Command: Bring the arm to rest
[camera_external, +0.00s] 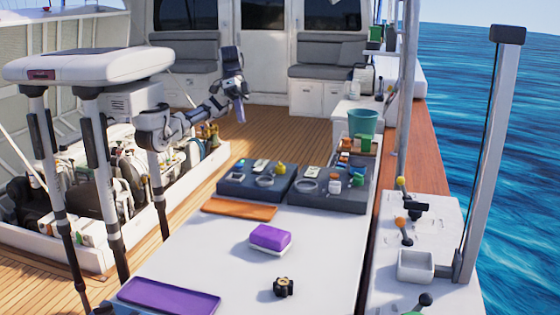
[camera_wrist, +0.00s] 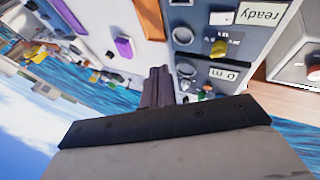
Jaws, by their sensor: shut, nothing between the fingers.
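My gripper (camera_external: 240,118) is raised in the air over the wooden deck, left of the far end of the white table. My arm reaches out to it from the left, past the open engine hatch. The fingers point down, are shut together and hold nothing. In the wrist view the closed fingers of my gripper (camera_wrist: 157,78) show dark in the middle, with the table items beyond them. No object touches the gripper.
The white table (camera_external: 200,255) carries a purple-topped sponge (camera_external: 270,237), a purple tray (camera_external: 168,297), a black knob (camera_external: 283,287), an orange board (camera_external: 240,209) and two dark trays (camera_external: 255,190) of small parts. The engine bay (camera_external: 100,180) lies left. The deck (camera_external: 270,125) behind is clear.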

